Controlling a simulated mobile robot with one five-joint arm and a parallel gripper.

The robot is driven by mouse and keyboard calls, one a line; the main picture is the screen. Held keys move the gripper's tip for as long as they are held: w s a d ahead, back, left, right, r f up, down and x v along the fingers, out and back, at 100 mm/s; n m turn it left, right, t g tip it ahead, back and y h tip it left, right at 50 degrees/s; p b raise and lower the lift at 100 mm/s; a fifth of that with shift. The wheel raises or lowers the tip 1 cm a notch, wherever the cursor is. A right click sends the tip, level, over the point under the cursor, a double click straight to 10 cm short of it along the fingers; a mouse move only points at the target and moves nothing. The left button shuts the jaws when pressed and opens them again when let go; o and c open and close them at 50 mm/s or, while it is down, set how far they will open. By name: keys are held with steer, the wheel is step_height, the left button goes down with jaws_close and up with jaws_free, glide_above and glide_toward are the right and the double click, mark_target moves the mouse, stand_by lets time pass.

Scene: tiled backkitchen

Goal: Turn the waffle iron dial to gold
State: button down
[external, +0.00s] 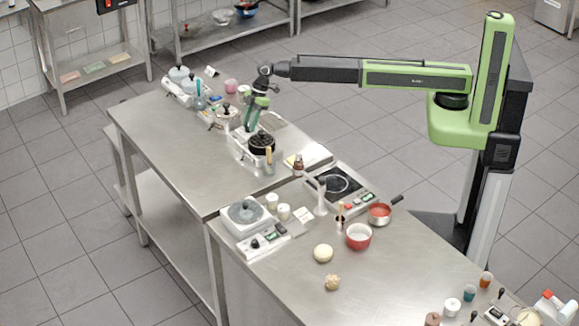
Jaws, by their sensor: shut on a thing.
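A black round waffle iron (262,145) with a light wooden handle sits on a white base, in the middle of the far steel table. My gripper (248,129) reaches down with its green fingers at the upper left of this iron, over the white base. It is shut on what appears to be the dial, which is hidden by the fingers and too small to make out. The dial's marks and its setting cannot be read from here.
White appliances (181,76) and small vessels crowd the table behind my gripper. The far table's left side is clear.

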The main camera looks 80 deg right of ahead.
steer(key=m+h, duration=0.1)
steer(key=m, duration=0.2)
steer(key=m+t+h, duration=0.1)
steer(key=m, duration=0.3)
steer(key=shift+s+a+h, duration=0.15)
steer(key=shift+a+h, duration=0.05)
steer(key=shift+h, duration=0.1)
steer(key=m+h, duration=0.1)
steer(key=m, duration=0.2)
steer(key=shift+a+m+t, duration=0.1)
steer(key=shift+m+t, duration=0.2)
steer(key=shift+m, duration=0.1)
steer(key=shift+m+h, duration=0.8)
steer(key=shift+m, duration=1.1)
steer(key=c, duration=1.1)
jaws_free()
